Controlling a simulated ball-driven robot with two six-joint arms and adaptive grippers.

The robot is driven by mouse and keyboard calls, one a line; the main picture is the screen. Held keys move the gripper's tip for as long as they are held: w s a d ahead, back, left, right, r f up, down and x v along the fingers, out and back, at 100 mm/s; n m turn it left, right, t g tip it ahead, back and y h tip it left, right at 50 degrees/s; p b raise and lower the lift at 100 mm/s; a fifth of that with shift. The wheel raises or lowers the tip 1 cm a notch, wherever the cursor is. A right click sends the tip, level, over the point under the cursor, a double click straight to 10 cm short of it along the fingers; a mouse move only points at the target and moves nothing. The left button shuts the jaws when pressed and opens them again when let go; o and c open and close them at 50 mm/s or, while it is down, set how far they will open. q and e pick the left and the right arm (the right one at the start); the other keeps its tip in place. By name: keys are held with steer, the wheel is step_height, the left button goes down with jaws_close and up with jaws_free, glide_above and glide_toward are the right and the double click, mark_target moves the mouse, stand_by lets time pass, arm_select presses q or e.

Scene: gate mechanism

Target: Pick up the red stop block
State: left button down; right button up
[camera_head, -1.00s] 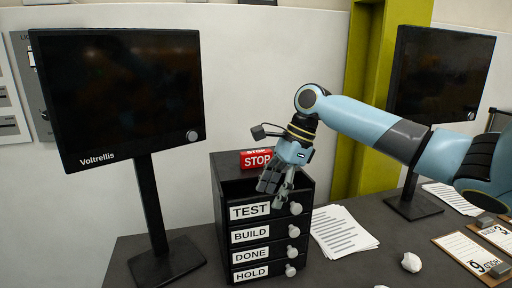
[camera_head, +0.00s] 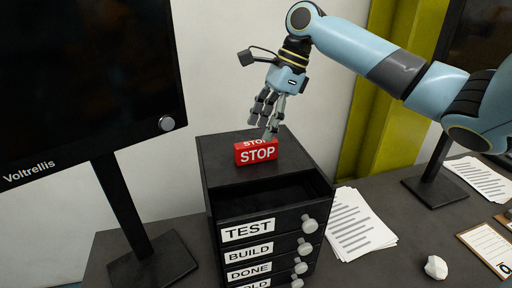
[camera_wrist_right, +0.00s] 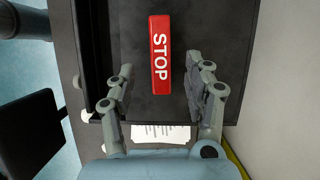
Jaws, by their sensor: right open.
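The red stop block (camera_head: 256,152) with white STOP lettering sits on top of the black drawer cabinet (camera_head: 217,160), towards its back. My right gripper (camera_head: 268,130) is just above the block in the head view, with its fingers pointing down. In the right wrist view the block (camera_wrist_right: 160,55) lies between the lines of the two open fingers of my right gripper (camera_wrist_right: 160,85), with free room on each side. The fingers do not touch it there. My left gripper is in neither view.
The TEST drawer (camera_head: 262,226) is pulled partly open below the block, with other labelled drawers under it. A monitor (camera_head: 85,80) stands at left. Papers (camera_head: 358,225) and a white crumpled lump (camera_head: 435,267) lie on the desk at right.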

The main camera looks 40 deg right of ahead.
mark_target(258, 142)
steer(key=p+x, duration=0.1)
steer(key=x, duration=0.4)
steer(key=shift+d+f, duration=0.15)
steer(key=shift+f, duration=0.05)
steer(key=shift+w+f, duration=0.1)
steer(key=shift+f, duration=0.4)
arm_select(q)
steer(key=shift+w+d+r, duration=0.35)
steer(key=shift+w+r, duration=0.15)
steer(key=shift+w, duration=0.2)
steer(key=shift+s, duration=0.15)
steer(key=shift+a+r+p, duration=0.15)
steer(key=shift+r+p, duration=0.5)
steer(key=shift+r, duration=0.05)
arm_select(e)
steer(key=shift+f, duration=0.2)
jaws_close()
